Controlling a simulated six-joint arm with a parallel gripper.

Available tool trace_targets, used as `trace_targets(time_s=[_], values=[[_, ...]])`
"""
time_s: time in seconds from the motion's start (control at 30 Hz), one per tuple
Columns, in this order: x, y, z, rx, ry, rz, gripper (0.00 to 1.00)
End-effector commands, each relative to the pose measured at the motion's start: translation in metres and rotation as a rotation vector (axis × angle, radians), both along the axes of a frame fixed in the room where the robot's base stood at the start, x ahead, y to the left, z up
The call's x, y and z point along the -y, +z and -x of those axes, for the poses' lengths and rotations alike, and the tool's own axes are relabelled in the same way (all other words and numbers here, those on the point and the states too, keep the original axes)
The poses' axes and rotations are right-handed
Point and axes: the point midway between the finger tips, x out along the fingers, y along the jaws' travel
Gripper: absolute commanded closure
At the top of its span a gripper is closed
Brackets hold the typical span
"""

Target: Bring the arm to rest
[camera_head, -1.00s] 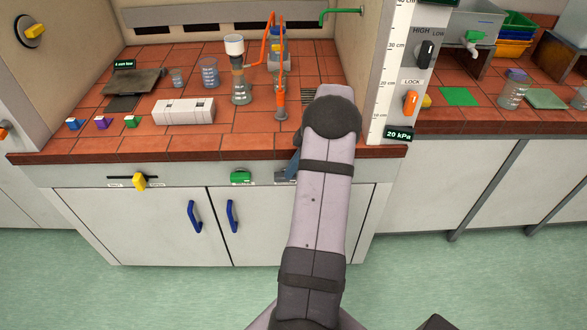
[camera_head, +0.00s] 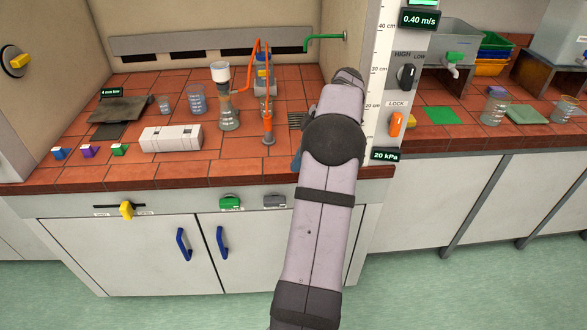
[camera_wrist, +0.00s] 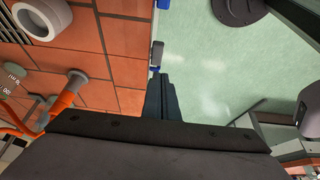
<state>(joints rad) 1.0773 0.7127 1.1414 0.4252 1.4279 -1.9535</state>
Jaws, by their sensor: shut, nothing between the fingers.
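My arm (camera_head: 326,210) reaches up from the bottom of the head view, across the front edge of the fume-hood bench, and bends at a dark joint. My gripper is mostly hidden behind the arm there; only a bluish sliver shows left of the joint. In the wrist view my gripper (camera_wrist: 158,74) shows two dark fingers together with nothing between them. They point along the bench's front edge, over the boundary between red tiles and green floor.
A flask with a white funnel (camera_head: 220,73) and an orange-hosed stand (camera_head: 268,130) stand left of the arm. A white block (camera_head: 172,138) and small coloured blocks lie farther left. A gauge post with an orange lock knob (camera_head: 396,124) is close on the right. Floor in front is clear.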

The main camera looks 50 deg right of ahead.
Motion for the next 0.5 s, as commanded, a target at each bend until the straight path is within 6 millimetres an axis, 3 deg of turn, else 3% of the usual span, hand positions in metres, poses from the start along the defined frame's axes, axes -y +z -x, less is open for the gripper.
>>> trace_targets(time_s=[0.3,0.43,0.5], values=[[-0.002,0.002,-0.001,-0.005,-0.004,-0.001,1.0],[-0.021,0.004,-0.01,-0.04,-0.029,-0.009,1.0],[-0.04,0.005,-0.019,-0.076,-0.059,-0.017,1.0]])
